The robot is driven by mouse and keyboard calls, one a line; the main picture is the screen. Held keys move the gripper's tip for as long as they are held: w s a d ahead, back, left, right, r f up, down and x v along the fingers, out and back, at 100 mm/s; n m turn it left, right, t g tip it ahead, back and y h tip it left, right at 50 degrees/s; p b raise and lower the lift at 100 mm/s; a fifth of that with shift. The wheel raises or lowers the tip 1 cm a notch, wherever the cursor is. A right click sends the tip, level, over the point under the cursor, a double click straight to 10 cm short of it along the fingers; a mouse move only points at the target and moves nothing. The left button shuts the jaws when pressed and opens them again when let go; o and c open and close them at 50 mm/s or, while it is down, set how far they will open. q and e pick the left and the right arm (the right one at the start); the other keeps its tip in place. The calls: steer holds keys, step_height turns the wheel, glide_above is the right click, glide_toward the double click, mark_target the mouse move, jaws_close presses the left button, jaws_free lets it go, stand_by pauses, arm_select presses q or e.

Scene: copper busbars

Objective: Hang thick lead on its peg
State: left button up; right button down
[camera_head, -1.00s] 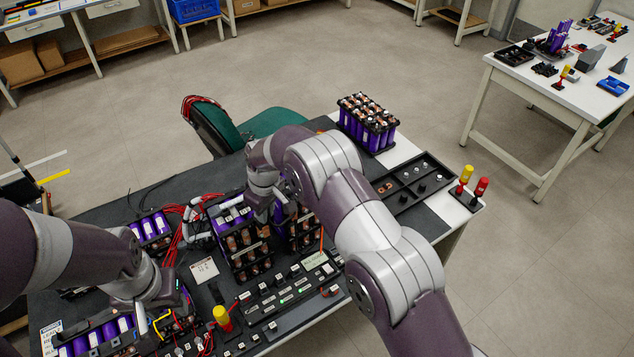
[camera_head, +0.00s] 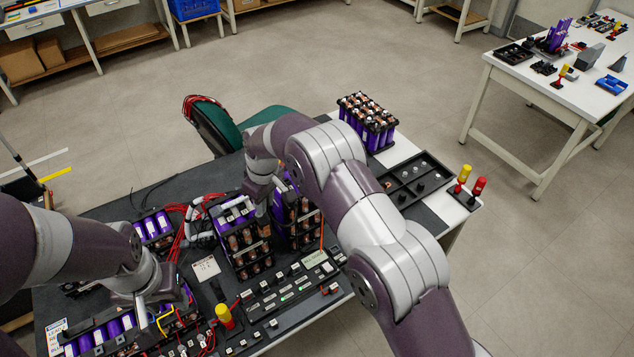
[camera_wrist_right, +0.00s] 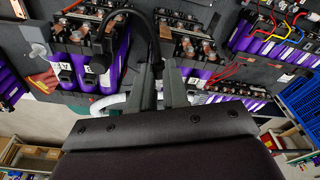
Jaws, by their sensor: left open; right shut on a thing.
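My right gripper (camera_wrist_right: 162,88) is shut on a thick black lead (camera_wrist_right: 139,17), which arches up from a dark plug by the purple battery pack (camera_wrist_right: 66,75) and comes down between the fingers. In the head view my right gripper (camera_head: 260,205) is above the gap between two battery packs; the lead is too small to make out there. My left gripper (camera_head: 146,301) is low over the wired purple pack at the left; its jaws are open, with the fingertips mostly hidden. I cannot pick out the lead's peg with certainty.
Two battery packs (camera_head: 240,240) stand mid-bench, with red cables (camera_head: 187,232) to their left. A row of labelled blocks (camera_head: 285,290) lies in front. A black parts tray (camera_head: 415,180) and another pack (camera_head: 367,122) are at the right. A green chair (camera_head: 265,122) is behind the bench.

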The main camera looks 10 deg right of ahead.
step_height(320, 180, up, 2)
steer(key=shift+w+r+p, duration=0.1)
steer(key=shift+r+p, duration=0.15)
steer(key=shift+p, duration=0.4)
